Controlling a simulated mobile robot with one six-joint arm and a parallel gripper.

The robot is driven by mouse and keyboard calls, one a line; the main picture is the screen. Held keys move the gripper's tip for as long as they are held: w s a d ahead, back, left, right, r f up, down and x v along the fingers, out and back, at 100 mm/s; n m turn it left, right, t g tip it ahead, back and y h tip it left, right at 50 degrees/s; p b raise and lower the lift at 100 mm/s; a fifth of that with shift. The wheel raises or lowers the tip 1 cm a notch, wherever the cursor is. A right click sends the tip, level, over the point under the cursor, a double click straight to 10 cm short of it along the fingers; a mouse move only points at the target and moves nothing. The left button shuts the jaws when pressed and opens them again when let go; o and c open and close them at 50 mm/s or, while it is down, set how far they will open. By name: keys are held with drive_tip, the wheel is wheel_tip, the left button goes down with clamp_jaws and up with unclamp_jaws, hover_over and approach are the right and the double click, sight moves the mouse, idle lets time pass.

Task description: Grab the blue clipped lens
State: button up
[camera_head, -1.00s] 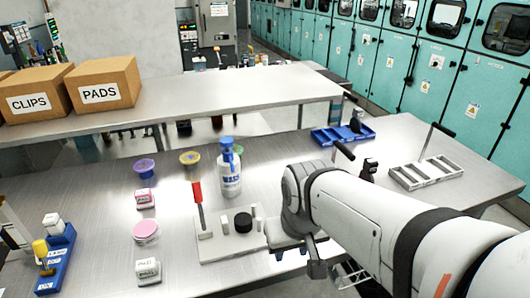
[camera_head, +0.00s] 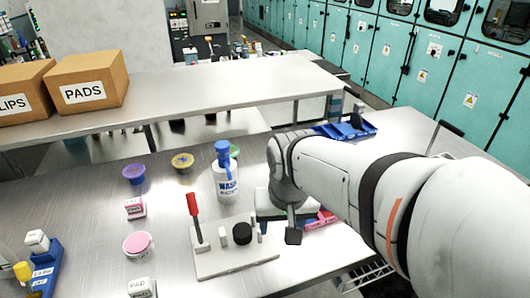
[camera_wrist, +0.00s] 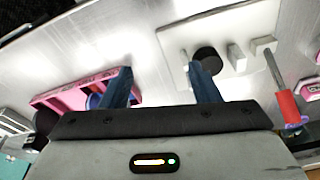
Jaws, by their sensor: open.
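In the wrist view my gripper (camera_wrist: 162,85) is open, its two blue-grey fingers apart with nothing between the tips. A pink tray (camera_wrist: 70,92) lies beyond the left finger. A small round blue piece (camera_wrist: 93,101) shows in it, partly hidden by that finger; it may be the blue clipped lens, but I cannot tell for certain.
A pale fixture plate (camera_head: 215,262) with a red-handled lever (camera_head: 193,204) and black puck (camera_head: 242,233) is left of my wrist. A wash bottle (camera_head: 227,180) stands behind it. A blue tray (camera_head: 345,130) is at the back right.

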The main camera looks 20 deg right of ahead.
drive_tip(key=w+d+r+m+p, duration=0.2)
drive_tip(key=w+d+m, duration=0.1)
drive_tip(key=m, duration=0.1)
drive_tip(key=w+d+r+m+g+p, duration=0.1)
drive_tip(key=w+d+r+m+p, duration=0.1)
drive_tip(key=w+d+m, duration=0.1)
drive_tip(key=w+d+r+m+g+p, duration=0.1)
drive_tip(key=w+d+r+m+p, duration=0.1)
drive_tip(key=d+m, duration=0.3)
drive_tip(key=shift+w+m, duration=0.85)
drive_tip(key=shift+m, duration=0.25)
drive_tip(key=shift+w+d+m, duration=0.15)
drive_tip(key=shift+d+m, duration=0.1)
drive_tip(key=shift+m, duration=0.15)
drive_tip(key=shift+d+f, duration=0.1)
drive_tip(key=shift+f, duration=0.3)
drive_tip(key=f, duration=0.2)
drive_tip(key=f+p, duration=0.1)
drive_tip(key=f, duration=0.4)
drive_tip(key=shift+w+a+p, duration=0.2)
drive_tip(key=shift+w+p, duration=0.1)
clamp_jaws()
